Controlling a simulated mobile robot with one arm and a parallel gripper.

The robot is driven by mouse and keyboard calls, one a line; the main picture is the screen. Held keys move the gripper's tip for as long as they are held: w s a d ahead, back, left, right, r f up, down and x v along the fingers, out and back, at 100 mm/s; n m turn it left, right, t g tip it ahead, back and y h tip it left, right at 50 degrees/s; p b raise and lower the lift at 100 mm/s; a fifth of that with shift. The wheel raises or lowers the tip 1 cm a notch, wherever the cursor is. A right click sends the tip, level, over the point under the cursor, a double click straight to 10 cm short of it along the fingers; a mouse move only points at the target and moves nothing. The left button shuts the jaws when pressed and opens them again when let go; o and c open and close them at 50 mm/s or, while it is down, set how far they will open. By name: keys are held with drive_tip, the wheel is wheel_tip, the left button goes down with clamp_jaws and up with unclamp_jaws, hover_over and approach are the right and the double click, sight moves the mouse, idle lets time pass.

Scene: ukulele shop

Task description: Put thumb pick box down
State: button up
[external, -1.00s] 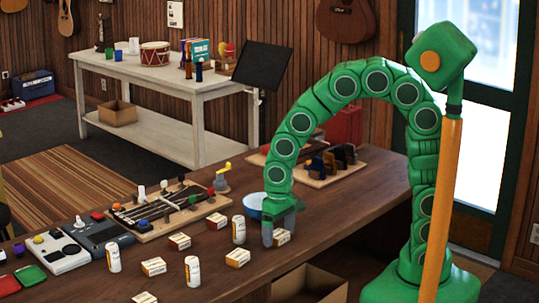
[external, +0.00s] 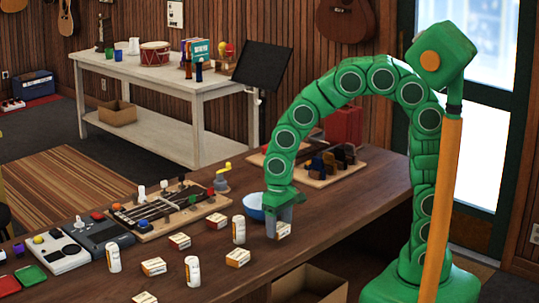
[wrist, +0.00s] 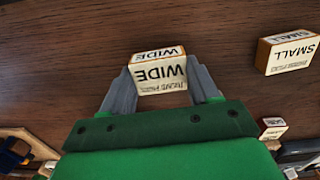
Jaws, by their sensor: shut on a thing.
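My gripper (external: 280,221) is over the dark wooden counter (external: 335,222), near its front edge. Its grey fingers are shut on a small cream thumb pick box with wooden-coloured sides (external: 284,231). In the wrist view the box (wrist: 159,74) sits between the fingertips with "WIDE" printed on its faces. I cannot tell whether its underside touches the counter. Another box, marked "SMALL" (wrist: 290,55), stands apart from it on the counter.
Similar boxes (external: 237,257) and white cylinders (external: 192,270) stand to the left. A blue bowl (external: 254,206) is close behind my gripper. A fretboard rack (external: 168,208) and pedals (external: 58,250) lie further left. Counter to the right is clear.

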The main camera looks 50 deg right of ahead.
wheel_tip(320, 180, up, 8)
drive_tip(key=shift+f, duration=0.15)
drive_tip(key=w+d+m, duration=0.5)
drive_tip(key=w+d, duration=0.1)
drive_tip(key=d, duration=0.4)
drive_tip(key=m, duration=1.4)
hover_over(350, 190)
wheel_tip(350, 190, down, 2)
drive_tip(key=shift+s+f, duration=0.15)
drive_tip(key=shift+f, duration=3.75)
drive_tip(key=shift+f, duration=0.1)
drive_tip(key=o, duration=1)
wheel_tip(350, 190, up, 12)
drive_tip(key=shift+r, duration=0.1)
